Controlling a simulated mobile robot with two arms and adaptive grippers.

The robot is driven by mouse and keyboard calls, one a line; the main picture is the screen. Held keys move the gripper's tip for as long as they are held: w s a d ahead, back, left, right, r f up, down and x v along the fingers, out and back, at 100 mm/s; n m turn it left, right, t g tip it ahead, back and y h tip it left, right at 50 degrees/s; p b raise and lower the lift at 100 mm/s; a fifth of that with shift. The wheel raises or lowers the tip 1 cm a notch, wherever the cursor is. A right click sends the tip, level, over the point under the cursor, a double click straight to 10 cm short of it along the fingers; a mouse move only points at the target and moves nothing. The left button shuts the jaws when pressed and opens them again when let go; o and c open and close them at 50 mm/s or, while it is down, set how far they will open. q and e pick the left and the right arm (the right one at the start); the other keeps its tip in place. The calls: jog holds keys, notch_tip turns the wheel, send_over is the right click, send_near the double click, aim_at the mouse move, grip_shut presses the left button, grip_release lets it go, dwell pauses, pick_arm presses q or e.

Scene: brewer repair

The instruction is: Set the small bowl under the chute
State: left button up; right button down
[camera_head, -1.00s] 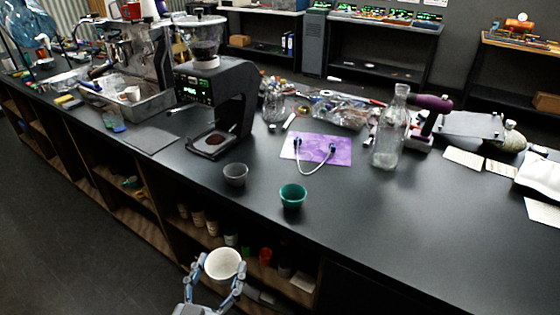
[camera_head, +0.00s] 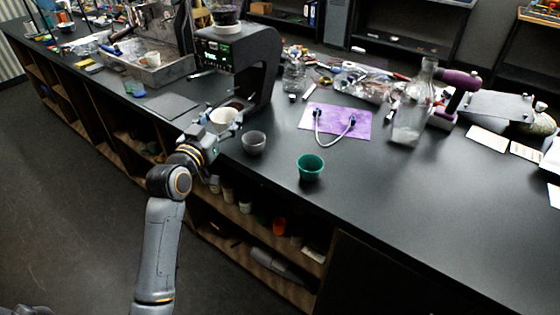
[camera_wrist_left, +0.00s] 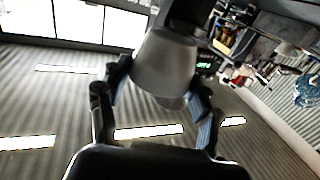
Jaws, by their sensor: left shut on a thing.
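My left gripper (camera_head: 218,127) is shut on a small white bowl (camera_head: 223,116) and holds it at the counter's front edge, just in front of the black grinder (camera_head: 250,62). The bowl also shows between the fingers in the left wrist view (camera_wrist_left: 164,68). The grinder's chute is on its front side, above a base that the bowl and gripper partly hide. I cannot tell whether the bowl touches anything below. My right gripper is not in view.
A grey cup (camera_head: 254,143) stands just right of the bowl, and a green cup (camera_head: 310,168) farther right. A purple mat (camera_head: 340,120) with a cable, a glass bottle (camera_head: 411,110) and clutter lie behind. A dark flat mat (camera_head: 170,107) lies left of the grinder.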

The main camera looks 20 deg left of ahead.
pick_arm(q)
jog(key=shift+w+d, duration=0.1)
jog(key=shift+d, duration=0.05)
jog(key=w+d+f, duration=0.2)
jog(key=d, duration=0.1)
jog(key=w+d+f+p, duration=0.1)
jog(key=w+d+f, duration=0.1)
jog(key=d+f, duration=0.1)
jog(key=w+d+f+p, duration=0.1)
jog(key=d+f, duration=0.2)
jog(key=d, duration=0.1)
jog(key=shift+w+d, duration=0.35)
jog(key=shift+w, duration=0.05)
jog(key=shift+w+d+f, duration=0.2)
jog(key=shift+d+f, duration=0.1)
jog(key=shift+f, duration=0.25)
jog(key=shift+w+d+f+p, duration=0.1)
jog(key=shift+d+f+p, duration=0.1)
jog(key=shift+f, duration=0.4)
jog(key=shift+w+d+f+p, duration=0.1)
jog(key=shift+d+f+p, duration=0.1)
jog(key=shift+f, duration=0.35)
jog(key=shift+f+p, duration=0.3)
jog(key=shift+a+f, duration=0.1)
jog(key=shift+f, duration=0.2)
